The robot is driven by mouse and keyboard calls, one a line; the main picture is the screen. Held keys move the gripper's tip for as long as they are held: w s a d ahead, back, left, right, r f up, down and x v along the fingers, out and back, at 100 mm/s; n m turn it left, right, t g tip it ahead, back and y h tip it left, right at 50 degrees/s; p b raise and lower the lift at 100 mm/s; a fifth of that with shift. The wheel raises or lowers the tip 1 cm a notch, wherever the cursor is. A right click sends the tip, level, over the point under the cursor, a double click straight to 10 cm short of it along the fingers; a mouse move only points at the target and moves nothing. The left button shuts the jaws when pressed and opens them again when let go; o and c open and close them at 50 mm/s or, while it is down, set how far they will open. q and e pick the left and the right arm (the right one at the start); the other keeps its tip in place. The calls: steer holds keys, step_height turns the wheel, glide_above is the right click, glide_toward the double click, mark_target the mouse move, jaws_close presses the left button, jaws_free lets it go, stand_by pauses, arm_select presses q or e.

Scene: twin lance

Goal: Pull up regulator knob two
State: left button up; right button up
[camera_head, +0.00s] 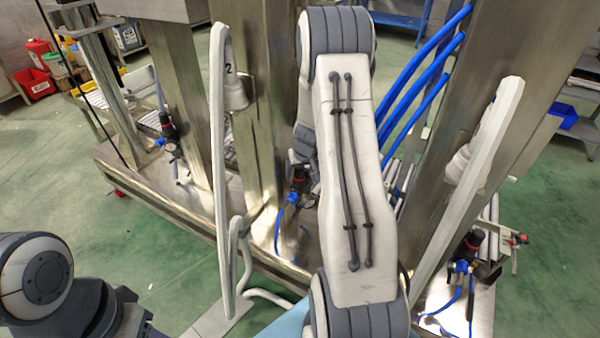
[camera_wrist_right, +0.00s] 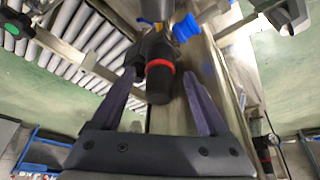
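A black regulator knob with a red ring (camera_wrist_right: 160,80) shows in the right wrist view, with a blue fitting (camera_wrist_right: 185,28) just past it. My right gripper (camera_wrist_right: 159,74) is open, with one dark finger on each side of this knob; small gaps show between fingers and knob. In the head view this appears to be the middle regulator (camera_head: 299,178), beside my right arm, which hides most of the gripper. Other regulators stand at the left (camera_head: 168,130) and right (camera_head: 468,248). A "2" marks the left white lance (camera_head: 218,150). My left gripper is out of view.
A second white lance (camera_head: 470,180) stands at the right. Steel columns (camera_head: 255,130) and blue hoses (camera_head: 425,70) surround the arm. A roller conveyor (camera_wrist_right: 75,50) shows in the wrist view. Green floor (camera_head: 130,230) is open at the left.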

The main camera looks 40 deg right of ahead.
jaws_close()
stand_by(1.2)
